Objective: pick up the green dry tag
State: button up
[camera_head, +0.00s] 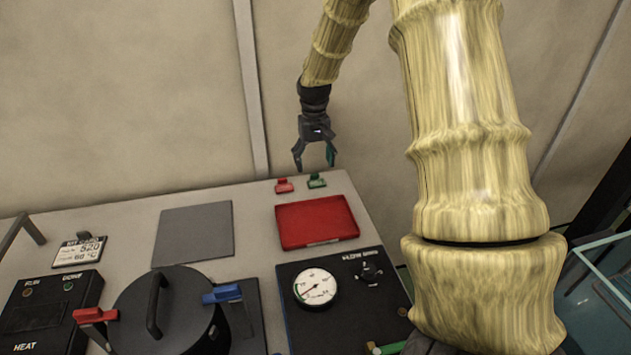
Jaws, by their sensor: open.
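The green tag (317,181) is a small block with a raised part, at the back edge of the bench. A similar red tag (284,186) sits just left of it. My gripper (315,165) points down with its two fingers spread, above and behind the tags as seen from the head camera. It is open, and I see nothing held between the fingers. The inner side of its right finger looks green. The green tag appears just below the fingertips, apart from them; the exact distance is hard to tell.
A red tray (318,240) lies in front of the tags, with a grey mat (195,236) to its left. Nearer are a dark lidded pot (178,320) with red and blue clamps, a gauge panel (345,318) and a heater box (48,318). A wall stands behind the bench.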

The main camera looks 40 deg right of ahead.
aim_at(316, 181)
jog(key=shift+w+f, duration=0.2)
jog(key=shift+f, duration=0.25)
jog(key=shift+s+d+f, duration=0.15)
jog(key=shift+s+f, duration=0.05)
jog(key=shift+s, duration=0.35)
notch_tip(316, 181, down, 4)
jog(key=shift+w+r+p, duration=0.15)
jog(key=shift+r+p, duration=0.05)
jog(key=shift+p, duration=0.15)
jog(key=shift+f, duration=0.4)
jog(key=c, duration=0.9)
